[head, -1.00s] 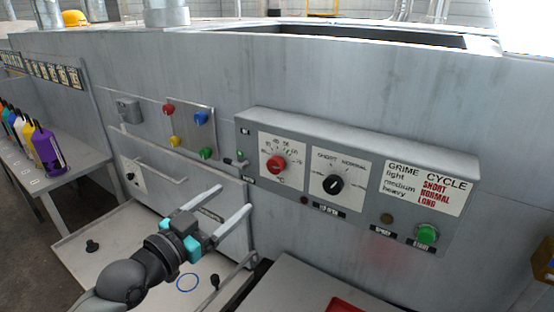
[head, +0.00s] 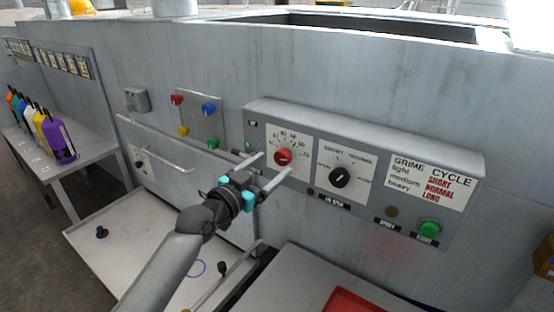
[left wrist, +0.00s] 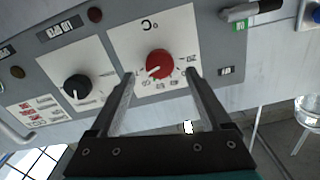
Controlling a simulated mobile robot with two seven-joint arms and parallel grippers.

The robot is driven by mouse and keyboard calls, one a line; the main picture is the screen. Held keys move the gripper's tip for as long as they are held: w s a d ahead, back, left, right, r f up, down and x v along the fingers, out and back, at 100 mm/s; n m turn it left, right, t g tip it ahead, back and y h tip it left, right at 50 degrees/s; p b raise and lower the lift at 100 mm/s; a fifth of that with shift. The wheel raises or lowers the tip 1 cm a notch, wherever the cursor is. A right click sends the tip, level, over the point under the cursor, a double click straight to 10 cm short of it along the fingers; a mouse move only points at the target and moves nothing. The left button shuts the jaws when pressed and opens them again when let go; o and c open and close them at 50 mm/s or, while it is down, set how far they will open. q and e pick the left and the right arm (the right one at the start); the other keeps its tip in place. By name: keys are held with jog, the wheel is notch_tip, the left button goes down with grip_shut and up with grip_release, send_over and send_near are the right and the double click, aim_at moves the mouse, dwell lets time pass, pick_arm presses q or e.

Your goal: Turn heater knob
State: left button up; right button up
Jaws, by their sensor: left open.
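The heater knob (head: 283,157) is a round red knob with a white pointer line, on a white temperature dial of the grey control panel (head: 370,137). In the left wrist view the red knob (left wrist: 159,63) sits between and beyond the two fingertips. My left gripper (head: 271,164) is open and empty, just in front of the dial, its fingers pointing at the panel. It also shows in the left wrist view (left wrist: 160,76), with a finger on either side of the knob. I cannot tell whether the fingers touch the panel. My right gripper is not in view.
A black cycle knob (head: 341,177) is right of the red knob, and a green button (head: 430,228) is at the panel's lower right. Coloured buttons (head: 208,109) are on a plate to the left. A marker-like black item (left wrist: 253,10) projects beside the dial.

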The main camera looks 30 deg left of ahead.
aim_at(280, 158)
pick_arm(q)
jog(key=shift+w+d, duration=0.15)
jog(key=shift+w, duration=0.7)
jog(key=shift+w+d, duration=0.1)
jog(key=shift+w, duration=0.7)
grip_shut()
